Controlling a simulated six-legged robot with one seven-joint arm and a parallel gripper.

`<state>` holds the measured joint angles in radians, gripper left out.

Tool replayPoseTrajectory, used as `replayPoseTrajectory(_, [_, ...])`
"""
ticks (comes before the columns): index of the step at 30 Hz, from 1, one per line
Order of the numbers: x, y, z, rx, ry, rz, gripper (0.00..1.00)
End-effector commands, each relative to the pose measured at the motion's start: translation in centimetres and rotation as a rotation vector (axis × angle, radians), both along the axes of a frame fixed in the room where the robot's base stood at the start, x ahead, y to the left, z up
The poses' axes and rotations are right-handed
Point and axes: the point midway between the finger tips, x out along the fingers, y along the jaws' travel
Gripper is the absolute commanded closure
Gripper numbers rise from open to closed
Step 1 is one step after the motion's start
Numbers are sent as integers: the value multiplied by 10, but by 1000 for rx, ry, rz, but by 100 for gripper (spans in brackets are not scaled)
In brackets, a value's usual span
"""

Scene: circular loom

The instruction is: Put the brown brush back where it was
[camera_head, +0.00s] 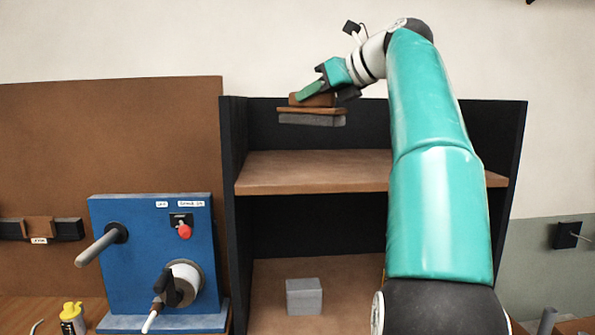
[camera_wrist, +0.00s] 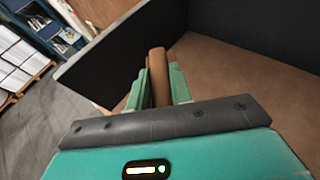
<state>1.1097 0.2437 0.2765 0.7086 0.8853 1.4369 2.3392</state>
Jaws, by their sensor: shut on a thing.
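The brown brush (camera_head: 312,109) has a brown back and handle with a grey underside. My gripper (camera_head: 316,93) is shut on it and holds it roughly level, grey side down, clear above the upper shelf board (camera_head: 300,172). In the wrist view, the brush's brown handle (camera_wrist: 158,75) stands between the two green fingers (camera_wrist: 157,92). The rest of the brush is hidden there. How far the brush is from the back panel, I cannot tell.
The dark-sided shelf unit (camera_head: 233,200) has a bare upper board where visible. A grey block (camera_head: 304,297) sits on its lower level. A blue panel (camera_head: 150,250) with handles and a red button stands at left. A yellow-topped bottle (camera_head: 72,318) is nearby.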

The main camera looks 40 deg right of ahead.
Motion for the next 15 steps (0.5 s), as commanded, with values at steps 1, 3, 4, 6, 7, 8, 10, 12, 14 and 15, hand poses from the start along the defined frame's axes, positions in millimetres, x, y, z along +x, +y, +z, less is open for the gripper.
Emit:
replayPoseTrajectory(1, [-2,-1,1,-1,-1,-4,100])
replayPoseTrajectory(3, [-4,-1,0,0,-1,-4,100])
replayPoseTrajectory(4, [-5,-1,0,0,-1,-4,100])
replayPoseTrajectory(6, [-7,-1,-5,-1,1,-4,100])
replayPoseTrajectory(7, [-8,-2,-8,1,2,-5,100])
replayPoseTrajectory(8, [-9,-1,-11,0,1,-4,100])
replayPoseTrajectory(10, [-11,-2,-20,1,1,-7,100])
replayPoseTrajectory(12, [-12,-2,-30,1,2,-6,100])
replayPoseTrajectory(14, [-12,-3,-39,1,1,-7,100])
replayPoseTrajectory(15, [-12,-2,-45,1,2,-6,100])
